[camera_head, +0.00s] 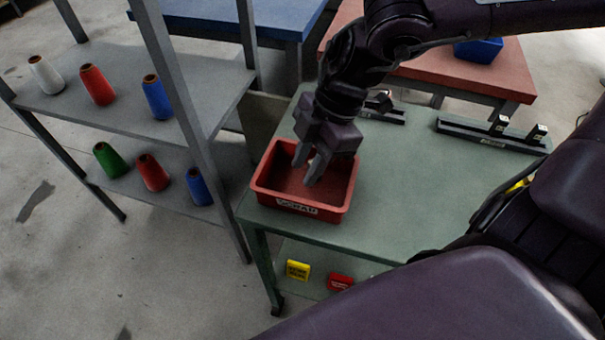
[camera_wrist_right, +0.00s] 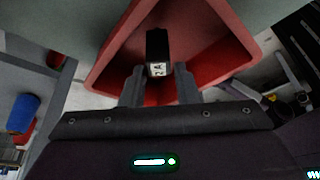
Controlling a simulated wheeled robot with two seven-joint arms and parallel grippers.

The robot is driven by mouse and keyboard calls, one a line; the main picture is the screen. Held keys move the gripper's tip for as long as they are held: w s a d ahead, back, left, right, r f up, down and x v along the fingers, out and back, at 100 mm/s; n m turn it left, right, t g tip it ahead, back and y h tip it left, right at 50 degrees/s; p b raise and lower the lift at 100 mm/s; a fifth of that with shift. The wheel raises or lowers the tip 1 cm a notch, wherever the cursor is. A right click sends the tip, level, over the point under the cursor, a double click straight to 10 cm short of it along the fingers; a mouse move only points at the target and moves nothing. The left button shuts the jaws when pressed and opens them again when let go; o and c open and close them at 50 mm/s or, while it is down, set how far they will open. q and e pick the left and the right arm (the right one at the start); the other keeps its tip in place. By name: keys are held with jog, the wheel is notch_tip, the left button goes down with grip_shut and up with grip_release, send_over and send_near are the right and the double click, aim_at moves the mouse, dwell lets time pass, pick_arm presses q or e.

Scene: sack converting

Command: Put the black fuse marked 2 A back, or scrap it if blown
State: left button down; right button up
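My right gripper (camera_head: 307,168) is over the red bin (camera_head: 262,190) labelled SCRAP, with its fingers pointing down into it and apart. In the right wrist view the fingers (camera_wrist_right: 159,85) show a gap on either side of the black fuse (camera_wrist_right: 157,48), whose white label appears to read 2 A. The fuse shows just beyond the fingertips, against the inside of the bin. I cannot tell whether it rests on the bin floor. The head view does not show the fuse.
The bin stands at the left end of the green table (camera_head: 410,190). Two black rails with upright pieces lie at its back, a long one (camera_head: 475,135) and a partly hidden one (camera_head: 385,113). A grey shelf (camera_head: 95,100) with thread cones stands left. The table's middle is clear.

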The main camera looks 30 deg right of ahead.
jog(key=o, duration=0.3)
jog(key=shift+r, duration=0.1)
pick_arm(q)
jog(key=s+f, duration=0.1)
jog(key=s+a+f+p, duration=0.1)
jog(key=shift+f, duration=0.3)
pick_arm(e)
jog(key=v, duration=0.7)
jog(key=shift+d+r, duration=0.2)
jog(key=shift+r, duration=0.05)
pick_arm(q)
jog(key=shift+r, duration=0.15)
pick_arm(e)
jog(key=shift+r, duration=0.1)
